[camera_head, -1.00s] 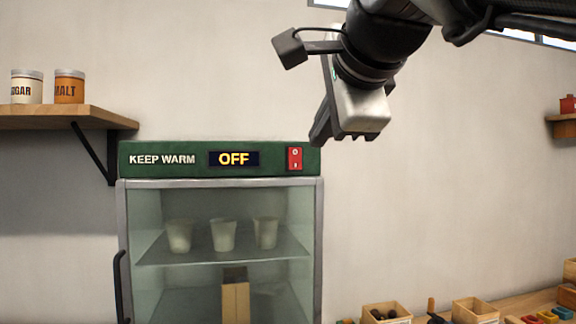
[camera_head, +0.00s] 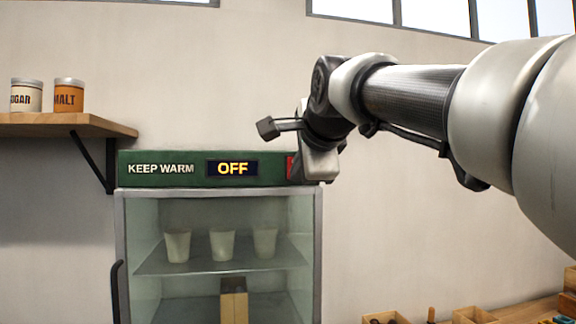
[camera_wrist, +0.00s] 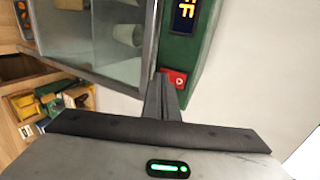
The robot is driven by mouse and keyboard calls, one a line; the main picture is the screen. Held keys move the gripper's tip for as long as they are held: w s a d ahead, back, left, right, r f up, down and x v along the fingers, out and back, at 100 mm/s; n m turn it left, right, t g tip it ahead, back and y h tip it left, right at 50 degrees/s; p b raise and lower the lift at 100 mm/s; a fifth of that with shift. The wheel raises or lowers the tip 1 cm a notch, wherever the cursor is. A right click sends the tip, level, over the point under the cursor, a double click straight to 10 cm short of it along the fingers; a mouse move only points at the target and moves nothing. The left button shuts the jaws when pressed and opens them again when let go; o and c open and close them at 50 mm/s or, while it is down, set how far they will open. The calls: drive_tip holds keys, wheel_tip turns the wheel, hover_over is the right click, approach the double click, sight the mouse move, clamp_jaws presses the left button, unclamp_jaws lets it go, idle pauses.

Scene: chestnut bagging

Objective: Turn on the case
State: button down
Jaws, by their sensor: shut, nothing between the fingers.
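The warming case (camera_head: 122,240) has a green header reading KEEP WARM, and its display (camera_head: 232,168) reads OFF. A red rocker switch (camera_head: 290,167) sits at the right of the header, mostly hidden by my gripper in the head view. In the wrist view the switch (camera_wrist: 174,79) shows just beyond the tips of my gripper (camera_wrist: 164,82). The fingers are together and empty, pointing at the header beside the switch. I cannot tell whether they touch it. The display shows in part in the wrist view (camera_wrist: 184,18).
Behind the glass, several pale cups (camera_head: 222,244) stand on a shelf, with a cardboard box (camera_head: 234,300) below. A wall shelf (camera_head: 65,124) with sugar and malt tins is at left. Wooden boxes (camera_head: 474,315) line a counter at lower right.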

drive_tip(key=shift+w, duration=0.2)
drive_tip(key=shift+w+a+f, duration=0.1)
drive_tip(key=shift+w+f, duration=0.05)
idle(0.3)
